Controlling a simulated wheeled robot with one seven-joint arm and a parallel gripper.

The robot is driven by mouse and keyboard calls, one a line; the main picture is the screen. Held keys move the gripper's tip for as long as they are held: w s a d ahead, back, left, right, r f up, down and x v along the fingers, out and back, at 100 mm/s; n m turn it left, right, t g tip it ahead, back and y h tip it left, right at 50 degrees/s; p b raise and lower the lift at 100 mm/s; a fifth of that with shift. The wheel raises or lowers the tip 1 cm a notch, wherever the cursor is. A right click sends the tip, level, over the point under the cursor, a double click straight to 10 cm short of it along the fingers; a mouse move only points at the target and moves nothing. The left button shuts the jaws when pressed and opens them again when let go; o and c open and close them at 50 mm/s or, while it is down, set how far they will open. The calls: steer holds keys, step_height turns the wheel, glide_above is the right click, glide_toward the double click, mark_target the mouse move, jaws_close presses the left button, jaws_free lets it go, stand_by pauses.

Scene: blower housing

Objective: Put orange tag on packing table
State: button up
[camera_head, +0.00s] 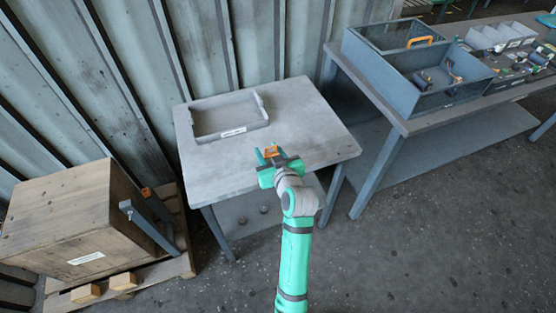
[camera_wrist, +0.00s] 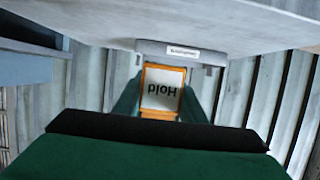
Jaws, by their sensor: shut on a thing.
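The orange tag (camera_head: 272,149) is a small orange-framed piece. In the wrist view the tag (camera_wrist: 162,91) shows a white face with the word "Hold" upside down. My gripper (camera_head: 270,154) is shut on it, with a finger on each side in the wrist view (camera_wrist: 160,98). The tag is over the near part of a small grey table (camera_head: 305,130), likely the packing table. I cannot tell whether the tag touches the tabletop.
A grey tray (camera_head: 231,133) with a white label stands at the table's back left. A wooden crate (camera_head: 70,220) is at the left. A longer bench (camera_head: 420,120) with grey bins (camera_head: 415,70) is at the right. The tabletop's right side is clear.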

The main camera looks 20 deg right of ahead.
steer(key=d+f, duration=0.1)
steer(key=w+d+f, duration=0.1)
steer(key=f, duration=0.1)
steer(key=w+d+f, duration=0.1)
steer(key=f, duration=0.1)
steer(key=shift+d+f, duration=0.25)
steer(key=shift+d, duration=0.15)
steer(key=shift+d+f, duration=0.1)
steer(key=shift+f, duration=1.55)
steer(key=shift+f, duration=0.15)
steer(key=o, duration=1)
steer(key=shift+o, duration=0.2)
steer(key=shift+w, duration=0.1)
steer(key=shift+s+r, duration=0.2)
steer(key=shift+s, duration=0.05)
steer(key=v, duration=1.1)
steer(key=shift+s, duration=0.35)
